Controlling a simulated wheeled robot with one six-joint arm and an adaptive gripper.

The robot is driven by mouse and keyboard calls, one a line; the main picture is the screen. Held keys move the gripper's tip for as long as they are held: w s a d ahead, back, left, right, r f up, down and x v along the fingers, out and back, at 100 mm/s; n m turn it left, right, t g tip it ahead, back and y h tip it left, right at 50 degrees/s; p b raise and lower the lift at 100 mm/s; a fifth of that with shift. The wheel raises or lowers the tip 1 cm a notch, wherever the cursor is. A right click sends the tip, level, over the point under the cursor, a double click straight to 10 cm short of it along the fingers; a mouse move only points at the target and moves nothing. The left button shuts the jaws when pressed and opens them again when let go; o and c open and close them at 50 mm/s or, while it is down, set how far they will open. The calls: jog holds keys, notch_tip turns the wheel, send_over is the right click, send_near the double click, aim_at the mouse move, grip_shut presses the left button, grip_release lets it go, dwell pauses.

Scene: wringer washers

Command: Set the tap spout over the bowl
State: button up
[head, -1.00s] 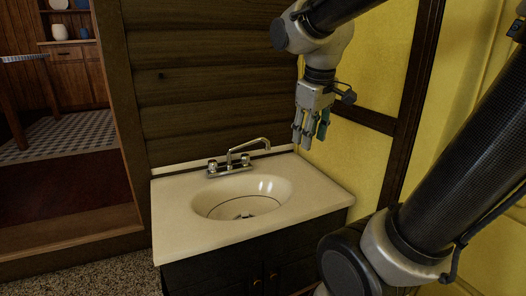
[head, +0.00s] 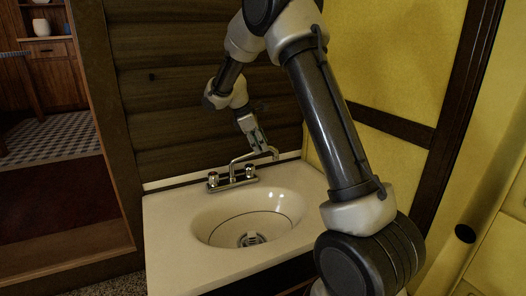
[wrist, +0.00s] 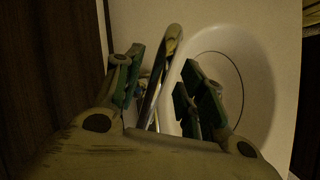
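The chrome tap (head: 232,177) stands at the back of the white sink top. Its spout (head: 250,156) reaches right along the back, and its tip is behind the bowl's rear rim, not above the bowl. The white oval bowl (head: 225,225) has a drain in its middle. My gripper (head: 261,149) is down at the spout's outer end. In the wrist view the spout (wrist: 163,72) runs between the spread fingers of my gripper (wrist: 162,85), with gaps visible on both sides. Whether a finger touches it I cannot tell. The bowl (wrist: 247,75) lies to the right there.
The sink top (head: 165,235) sits on a dark cabinet. A log wall (head: 180,100) stands close behind it, and a yellow wall panel (head: 390,80) rises to the right. My own arm crosses in front of the right side. An opening to another room is at left.

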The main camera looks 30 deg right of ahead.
jog(key=shift+x, duration=1.85)
jog(key=shift+s, duration=0.1)
jog(key=shift+c, duration=0.5)
grip_shut()
